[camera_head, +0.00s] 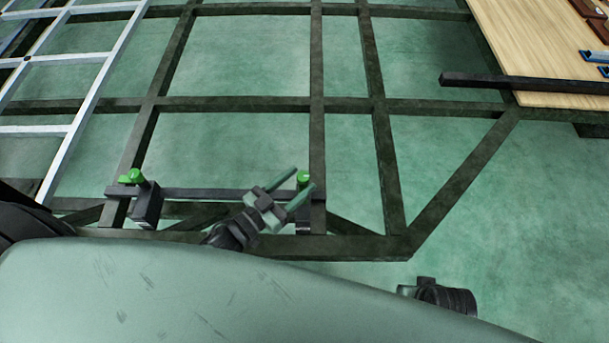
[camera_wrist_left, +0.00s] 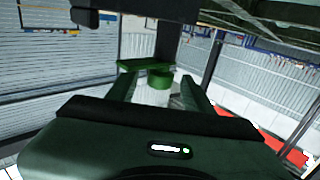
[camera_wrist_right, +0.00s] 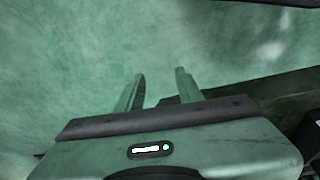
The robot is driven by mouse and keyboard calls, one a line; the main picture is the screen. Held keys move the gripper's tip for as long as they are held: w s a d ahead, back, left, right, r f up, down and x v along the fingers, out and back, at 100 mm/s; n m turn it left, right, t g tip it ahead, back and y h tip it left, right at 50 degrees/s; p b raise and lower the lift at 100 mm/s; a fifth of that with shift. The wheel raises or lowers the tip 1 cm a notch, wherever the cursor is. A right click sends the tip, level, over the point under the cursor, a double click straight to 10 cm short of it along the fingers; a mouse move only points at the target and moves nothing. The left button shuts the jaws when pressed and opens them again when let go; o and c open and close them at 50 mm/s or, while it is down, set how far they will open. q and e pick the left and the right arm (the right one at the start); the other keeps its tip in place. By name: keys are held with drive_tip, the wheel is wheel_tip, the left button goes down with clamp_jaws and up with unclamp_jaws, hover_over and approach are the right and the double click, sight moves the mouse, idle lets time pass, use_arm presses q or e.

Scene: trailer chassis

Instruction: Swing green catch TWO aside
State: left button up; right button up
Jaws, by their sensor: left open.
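Two green catches sit at the ends of a dark crossbar (camera_head: 215,194) on the frame: a left one (camera_head: 133,176) and a right one (camera_head: 303,176). No number is readable on either, so I cannot tell which is TWO. My left gripper (camera_head: 303,180) is open at the right catch, its fingers pointing up and right. In the left wrist view a green catch (camera_wrist_left: 159,80), with a flat green lever (camera_wrist_left: 144,65), shows between or just beyond the open fingers; contact is unclear. My right gripper (camera_wrist_right: 159,75) is open and empty, over green floor.
The dark chassis frame (camera_head: 380,150) spreads across the green floor. A pale ladder-like frame (camera_head: 88,90) stands at left. A wooden board (camera_head: 540,50) lies at upper right, with a dark bar (camera_head: 525,83) across its front.

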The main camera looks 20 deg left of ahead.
use_arm(q)
drive_tip(key=shift+x, duration=1.1)
use_arm(e)
drive_tip(key=shift+r, duration=0.5)
use_arm(q)
drive_tip(key=shift+c, duration=0.3)
clamp_jaws()
